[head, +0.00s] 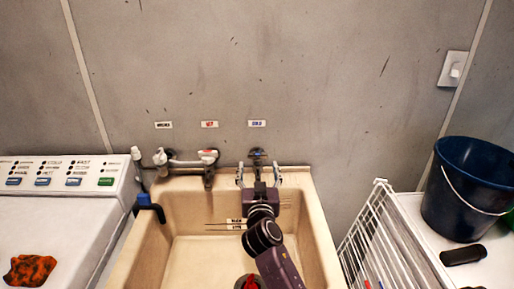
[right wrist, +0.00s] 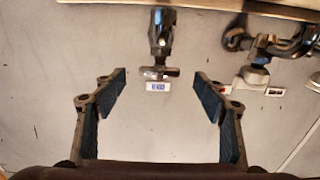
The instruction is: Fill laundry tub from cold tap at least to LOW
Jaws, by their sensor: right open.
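The beige laundry tub (head: 318,215) stands against the wall, with level lines and a label (head: 236,224) on its inner back wall. I see no clear water in it; my right arm covers part of it. The cold tap (head: 257,155) is under the COLD label (head: 257,124). My right gripper (head: 259,174) is open at the tap, with one finger on each side. In the right wrist view, the tap (right wrist: 159,40) and its crossbar handle (right wrist: 157,73) lie between the open fingers, apart from both. My left gripper is not in view.
The hot tap (head: 209,158) is left of the cold one. A washer (head: 62,176) with an orange-black cloth (head: 30,270) is at left. A dark blue hook (head: 148,208) hangs on the tub's left rim. A white rack (head: 372,222) and a blue bucket (head: 465,188) are at right.

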